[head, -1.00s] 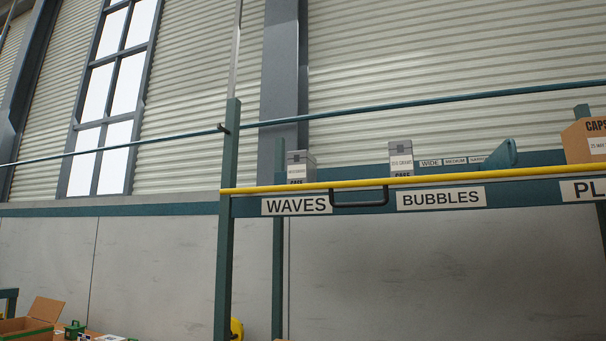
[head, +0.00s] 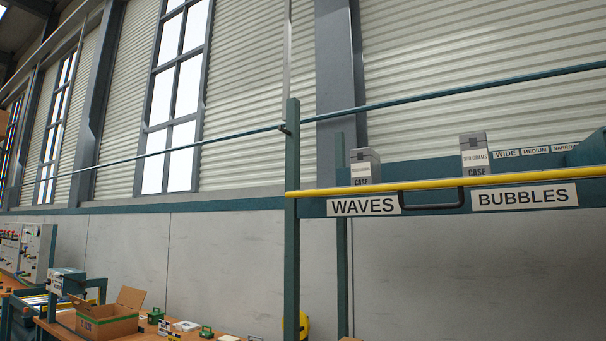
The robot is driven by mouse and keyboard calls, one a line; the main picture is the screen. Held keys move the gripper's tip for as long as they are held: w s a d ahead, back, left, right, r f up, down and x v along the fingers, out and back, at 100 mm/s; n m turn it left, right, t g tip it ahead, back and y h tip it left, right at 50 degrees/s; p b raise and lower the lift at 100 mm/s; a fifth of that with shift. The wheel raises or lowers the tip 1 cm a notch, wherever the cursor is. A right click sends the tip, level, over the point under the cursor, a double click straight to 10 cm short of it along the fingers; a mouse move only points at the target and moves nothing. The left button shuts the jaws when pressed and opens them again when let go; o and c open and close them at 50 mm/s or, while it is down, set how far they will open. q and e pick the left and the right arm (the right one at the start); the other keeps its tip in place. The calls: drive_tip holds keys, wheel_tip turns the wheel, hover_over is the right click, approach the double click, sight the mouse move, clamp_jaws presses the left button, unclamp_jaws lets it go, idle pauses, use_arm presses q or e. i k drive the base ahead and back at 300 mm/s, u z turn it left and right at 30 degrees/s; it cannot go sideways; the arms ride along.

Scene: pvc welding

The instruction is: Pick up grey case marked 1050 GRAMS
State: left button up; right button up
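Two grey cases stand upright on the high shelf in the head view. The left grey case (head: 364,166) is above the WAVES label, and the small print on it is too small to read. The right grey case (head: 474,153) is above the BUBBLES label; its print ends in GRAMS, and the number is hard to read but looks three-digit. The yellow shelf rail hides part of their lower ends. Neither of my grippers shows in the view.
The shelf has a yellow front rail (head: 560,175), a black handle (head: 432,206) and a green post (head: 291,240). Lower left, a workbench holds an open cardboard box (head: 112,318), small green items and a control panel (head: 27,250).

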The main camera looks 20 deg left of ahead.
sight(365, 162)
drive_tip(key=u, duration=2.25)
drive_tip(key=i, duration=2.55)
drive_tip(key=z, duration=1.8)
